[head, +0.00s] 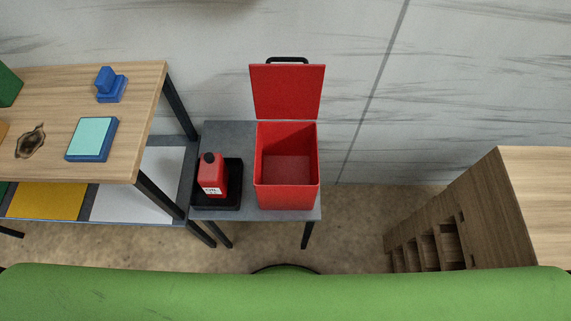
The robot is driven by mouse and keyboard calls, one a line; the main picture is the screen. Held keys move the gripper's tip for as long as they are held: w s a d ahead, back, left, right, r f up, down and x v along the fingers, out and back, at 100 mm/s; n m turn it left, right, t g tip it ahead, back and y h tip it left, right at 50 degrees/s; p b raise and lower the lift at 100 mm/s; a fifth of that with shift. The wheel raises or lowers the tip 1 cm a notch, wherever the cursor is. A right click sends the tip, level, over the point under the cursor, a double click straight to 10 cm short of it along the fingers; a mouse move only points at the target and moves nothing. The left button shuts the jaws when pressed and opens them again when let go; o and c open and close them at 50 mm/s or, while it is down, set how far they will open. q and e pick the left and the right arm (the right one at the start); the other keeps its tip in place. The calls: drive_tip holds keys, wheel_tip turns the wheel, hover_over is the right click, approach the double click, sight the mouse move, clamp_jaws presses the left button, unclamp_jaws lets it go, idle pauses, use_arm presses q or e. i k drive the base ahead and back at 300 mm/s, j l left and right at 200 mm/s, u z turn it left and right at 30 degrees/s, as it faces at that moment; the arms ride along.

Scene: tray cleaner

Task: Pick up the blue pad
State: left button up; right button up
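A square pad (92,138) with a light teal top and a blue base lies flat on the wooden tabletop (62,88) at the left. Behind it, a smaller blue block with a raised grip (109,85) stands on the same tabletop. I cannot tell for certain which of the two is the blue pad. Both are uncovered, and nothing touches them. Neither of my grippers shows in the head view.
A dark brown stain (30,141) and a green object (8,86) are at the tabletop's left. A small grey table (228,133) holds an open red bin (288,197) and a red bottle (212,177) in a black tray (230,203). A wooden cabinet (480,200) stands right.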

sight(112, 87)
drive_tip(key=u, duration=1.25)
